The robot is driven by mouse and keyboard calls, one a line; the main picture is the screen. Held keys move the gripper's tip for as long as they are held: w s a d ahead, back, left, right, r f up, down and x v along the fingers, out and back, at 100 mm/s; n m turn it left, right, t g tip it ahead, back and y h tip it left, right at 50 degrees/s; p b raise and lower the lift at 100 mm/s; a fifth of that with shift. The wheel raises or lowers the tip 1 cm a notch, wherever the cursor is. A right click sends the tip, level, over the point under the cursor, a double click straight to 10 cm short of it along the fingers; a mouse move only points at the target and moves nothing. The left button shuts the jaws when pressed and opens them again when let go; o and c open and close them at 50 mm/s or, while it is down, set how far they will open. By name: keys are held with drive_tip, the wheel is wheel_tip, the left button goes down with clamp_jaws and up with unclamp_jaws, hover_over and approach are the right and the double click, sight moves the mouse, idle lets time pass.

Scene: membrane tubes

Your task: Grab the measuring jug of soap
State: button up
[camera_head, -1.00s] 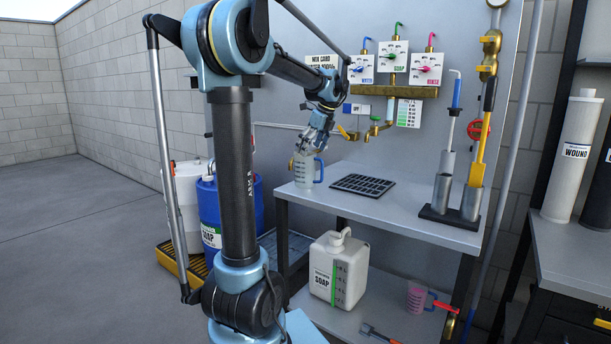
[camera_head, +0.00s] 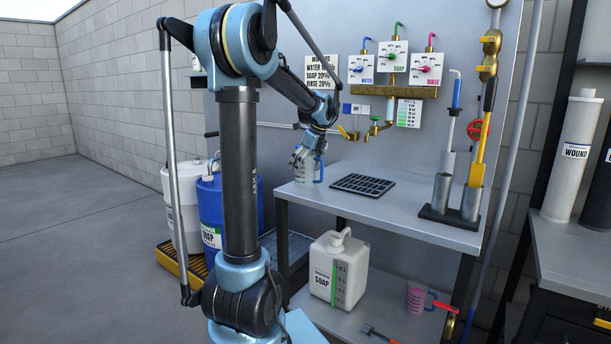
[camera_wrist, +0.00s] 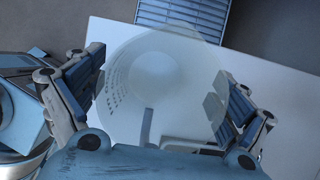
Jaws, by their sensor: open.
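The measuring jug (camera_head: 308,174) is translucent with a blue handle and stands upright near the left end of the grey bench. In the wrist view, I look down on its round clear body (camera_wrist: 160,72). My gripper (camera_head: 302,157) is at the jug's top, partly covering it in the head view. In the wrist view, my gripper (camera_wrist: 155,98) is open, with one finger on each side of the jug. I cannot tell whether either finger touches it.
A black drain grate (camera_head: 363,185) lies right of the jug. A brass tap (camera_head: 376,128) projects from the wall panel above. A white soap canister (camera_head: 322,270) and a pink jug (camera_head: 416,299) stand on the lower shelf. The bench between the grate and the metal cylinders (camera_head: 442,195) is clear.

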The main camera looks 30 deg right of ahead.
drive_tip(key=c, duration=1.2)
